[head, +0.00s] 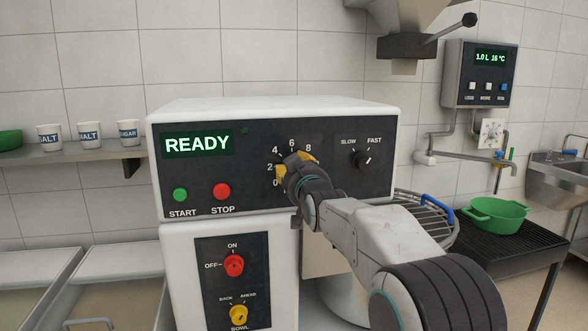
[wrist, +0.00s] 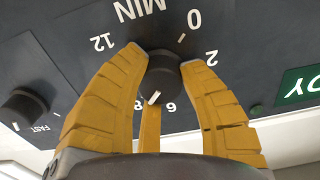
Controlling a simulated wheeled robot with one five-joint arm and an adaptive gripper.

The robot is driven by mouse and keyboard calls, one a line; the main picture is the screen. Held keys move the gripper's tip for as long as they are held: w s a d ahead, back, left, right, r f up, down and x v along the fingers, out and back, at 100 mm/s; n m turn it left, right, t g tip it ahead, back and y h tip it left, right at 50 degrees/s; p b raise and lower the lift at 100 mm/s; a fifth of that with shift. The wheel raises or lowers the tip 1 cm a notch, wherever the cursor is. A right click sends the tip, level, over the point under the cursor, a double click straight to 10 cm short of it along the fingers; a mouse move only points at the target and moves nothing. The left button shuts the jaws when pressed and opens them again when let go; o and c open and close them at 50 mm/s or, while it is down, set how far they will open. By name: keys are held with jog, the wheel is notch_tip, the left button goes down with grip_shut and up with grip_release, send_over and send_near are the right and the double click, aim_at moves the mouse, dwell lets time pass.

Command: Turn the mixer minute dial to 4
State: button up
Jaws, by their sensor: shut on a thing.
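The minute dial is a round black knob (wrist: 163,75) on the mixer's dark control panel, ringed by numbers. It shows in the wrist view, where the panel appears upside down. Its white pointer mark lies between the 6 and the 8. The 4 is hidden there behind a finger, but shows in the head view. My gripper (wrist: 165,62) is shut on the dial, one yellow finger on each side. In the head view my gripper (head: 292,166) covers the dial on the white mixer housing (head: 275,112).
On the same panel are the slow/fast knob (head: 361,158), the green start button (head: 180,195), the red stop button (head: 222,191) and a READY display (head: 197,144). A red on/off knob (head: 233,265) and a yellow bowl knob (head: 238,314) sit below. A green bowl (head: 497,216) stands right.

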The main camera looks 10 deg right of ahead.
jog(key=shift+n, duration=0.3)
jog(key=n+b, duration=0.1)
jog(key=n, duration=0.1)
jog(key=shift+n+b, duration=0.35)
jog(key=shift+n, duration=0.05)
jog(key=n+b, duration=0.1)
jog(key=n, duration=0.4)
jog(key=shift+b, duration=0.35)
jog(key=n+b, duration=0.1)
jog(key=n, duration=0.3)
jog(key=shift+r+n, duration=0.1)
jog(key=shift+n, duration=0.3)
jog(key=shift+n+b, duration=0.3)
jog(key=shift+n, duration=1.9)
jog(key=shift+r, duration=0.1)
jog(key=o, duration=1.2)
jog(key=shift+w+f, duration=0.1)
jog(key=shift+f, duration=0.1)
jog(key=shift+s, duration=0.2)
